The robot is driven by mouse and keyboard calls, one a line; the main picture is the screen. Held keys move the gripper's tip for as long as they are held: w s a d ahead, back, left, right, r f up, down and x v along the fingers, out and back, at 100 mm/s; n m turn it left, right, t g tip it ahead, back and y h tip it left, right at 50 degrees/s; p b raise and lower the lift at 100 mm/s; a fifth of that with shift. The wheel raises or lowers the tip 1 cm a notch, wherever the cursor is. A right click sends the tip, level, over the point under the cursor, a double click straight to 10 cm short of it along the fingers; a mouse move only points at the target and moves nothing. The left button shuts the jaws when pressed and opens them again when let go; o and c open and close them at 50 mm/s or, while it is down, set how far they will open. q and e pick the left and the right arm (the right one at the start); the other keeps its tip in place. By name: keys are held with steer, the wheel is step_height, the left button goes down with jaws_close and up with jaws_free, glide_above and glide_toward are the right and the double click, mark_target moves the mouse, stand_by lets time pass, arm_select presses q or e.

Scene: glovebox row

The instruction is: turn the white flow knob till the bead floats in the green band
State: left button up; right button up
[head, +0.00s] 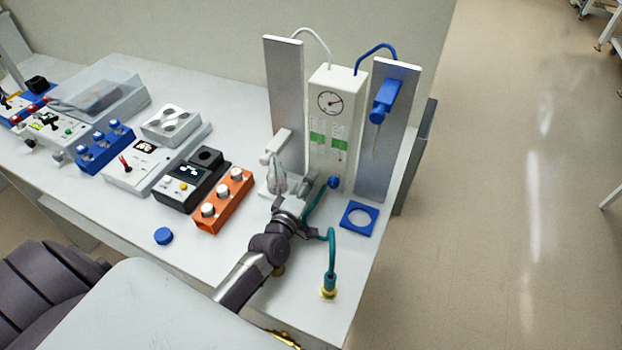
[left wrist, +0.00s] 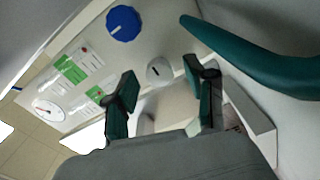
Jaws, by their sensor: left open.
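The white flow knob (left wrist: 159,70), with a dark line on its face, shows in the left wrist view between the fingertips of my left gripper (left wrist: 161,82). The fingers are open, one on each side of it; I cannot tell whether they touch it. In the head view my left gripper (head: 294,207) is low in front of the white flow panel (head: 322,88), and the white knob is hidden there. Two scales with green bands (head: 318,138) are on the panel and also show in the left wrist view (left wrist: 72,70). The bead is too small to make out.
A blue knob (head: 333,182) sits beside the white one. An orange block (head: 224,200) stands left.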

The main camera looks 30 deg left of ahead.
arm_select(q)
steer(key=s, duration=0.6)
steer(key=shift+d, duration=0.2)
